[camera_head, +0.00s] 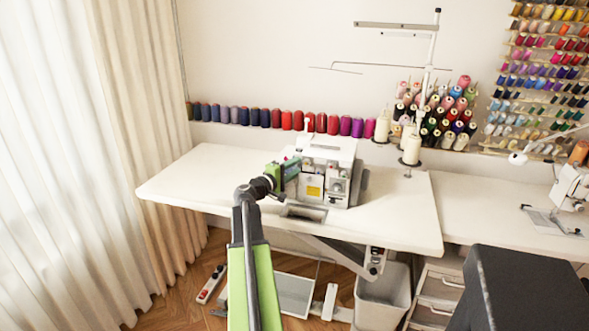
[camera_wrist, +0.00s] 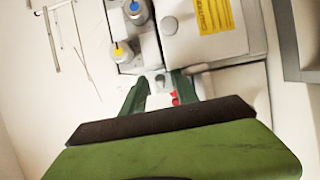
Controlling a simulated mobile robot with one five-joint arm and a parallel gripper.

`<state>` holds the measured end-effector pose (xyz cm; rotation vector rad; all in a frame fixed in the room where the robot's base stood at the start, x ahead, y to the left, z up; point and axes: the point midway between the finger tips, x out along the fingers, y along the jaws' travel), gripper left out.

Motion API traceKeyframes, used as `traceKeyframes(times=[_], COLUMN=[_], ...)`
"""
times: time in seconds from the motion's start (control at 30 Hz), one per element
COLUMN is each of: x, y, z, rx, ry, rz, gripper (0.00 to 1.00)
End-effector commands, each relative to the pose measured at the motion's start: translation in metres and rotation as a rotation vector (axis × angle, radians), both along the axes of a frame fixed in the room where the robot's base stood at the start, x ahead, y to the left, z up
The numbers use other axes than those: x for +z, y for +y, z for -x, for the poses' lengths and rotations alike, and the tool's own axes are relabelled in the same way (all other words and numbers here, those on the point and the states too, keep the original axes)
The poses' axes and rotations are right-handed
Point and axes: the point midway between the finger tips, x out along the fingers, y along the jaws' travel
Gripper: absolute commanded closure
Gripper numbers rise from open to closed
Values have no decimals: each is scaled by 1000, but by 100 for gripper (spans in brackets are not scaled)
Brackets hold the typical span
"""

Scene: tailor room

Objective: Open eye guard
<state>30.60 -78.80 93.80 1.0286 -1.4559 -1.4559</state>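The white sewing machine (camera_head: 331,150) stands on the white table (camera_head: 405,215) in the head view. My gripper (camera_head: 291,168) is close against its front left side. In the wrist view the machine front (camera_wrist: 205,45) fills the upper middle, with dials and a yellow label. My gripper (camera_wrist: 158,80) shows two dark green fingers spread apart, on either side of a small pale part with red bits near the needle area. I cannot make out the eye guard clearly, nor whether a finger touches it.
Thread spools (camera_head: 298,121) line the wall behind the table. A thread stand (camera_head: 428,80) with cones stands right of the machine. A second sewing machine (camera_head: 572,185) is at the far right. The left part of the tabletop is clear. A bin (camera_head: 382,300) stands below.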

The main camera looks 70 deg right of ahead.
Motion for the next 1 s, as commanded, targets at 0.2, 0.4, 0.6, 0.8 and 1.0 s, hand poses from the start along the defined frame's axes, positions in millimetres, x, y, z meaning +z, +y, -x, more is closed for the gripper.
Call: traceKeyframes(times=[0.2,0.4,0.6,0.8,1.0], x=[0,0,0,0,0], y=[2,36,90,137,161], z=[-1,-11,-30,-47,-57], rx=[0,3,4,3,1], ry=[0,0,0,0,0], rz=[0,0,0,0,0], gripper=[64,64,64,64,64])
